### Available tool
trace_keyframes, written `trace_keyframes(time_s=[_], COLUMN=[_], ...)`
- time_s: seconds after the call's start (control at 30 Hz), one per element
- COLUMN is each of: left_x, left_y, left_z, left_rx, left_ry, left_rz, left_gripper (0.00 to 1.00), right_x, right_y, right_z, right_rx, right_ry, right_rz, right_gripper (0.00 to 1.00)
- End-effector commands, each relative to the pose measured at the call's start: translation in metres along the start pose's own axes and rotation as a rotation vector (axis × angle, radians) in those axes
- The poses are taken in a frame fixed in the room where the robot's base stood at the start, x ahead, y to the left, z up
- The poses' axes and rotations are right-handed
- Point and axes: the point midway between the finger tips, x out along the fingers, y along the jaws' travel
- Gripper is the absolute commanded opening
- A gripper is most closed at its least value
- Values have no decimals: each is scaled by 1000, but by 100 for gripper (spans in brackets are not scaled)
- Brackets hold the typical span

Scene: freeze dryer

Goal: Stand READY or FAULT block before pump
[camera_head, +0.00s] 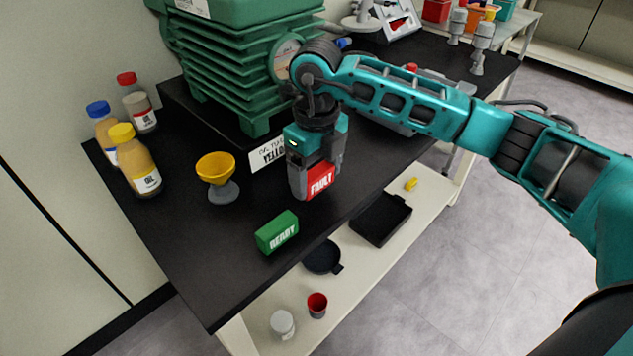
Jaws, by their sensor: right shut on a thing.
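The green READY block (277,232) lies on the black bench top near its front edge. The red FAULT block (321,180) is between the fingers of my right gripper (315,185), which is shut on it. The gripper points down, just in front of the pump. I cannot tell whether the block touches the bench. The green ribbed pump (235,70) stands at the back of the bench, with a round gauge partly behind my right arm. A white card (268,154) with partly hidden lettering, including "YELLO", stands before the pump. My left gripper is out of view.
Bottles with yellow (136,160), blue (101,125) and red (137,103) caps stand at the left. A yellow cup on a grey foot (217,175) stands left of the card. A lower shelf holds a black tray (381,219) and cups.

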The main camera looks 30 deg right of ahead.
Motion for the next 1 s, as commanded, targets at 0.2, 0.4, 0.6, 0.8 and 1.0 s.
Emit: trace_keyframes(time_s=[0.2, 0.4, 0.6, 0.8, 1.0], left_x=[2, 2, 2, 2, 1], left_y=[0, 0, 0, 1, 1], left_z=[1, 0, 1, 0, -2], left_rx=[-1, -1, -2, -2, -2], left_ry=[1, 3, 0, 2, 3], left_rz=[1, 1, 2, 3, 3], left_gripper=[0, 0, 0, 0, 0], right_x=[26, 25, 28, 28, 26], right_y=[0, 0, 0, 0, 0], right_z=[0, 0, 0, 0, 0], right_rx=[1, 0, 1, 1, 1], right_ry=[0, 0, 0, 1, 0], right_rz=[1, 0, 0, 0, 0], right_gripper=[49, 49, 85, 100, 100])
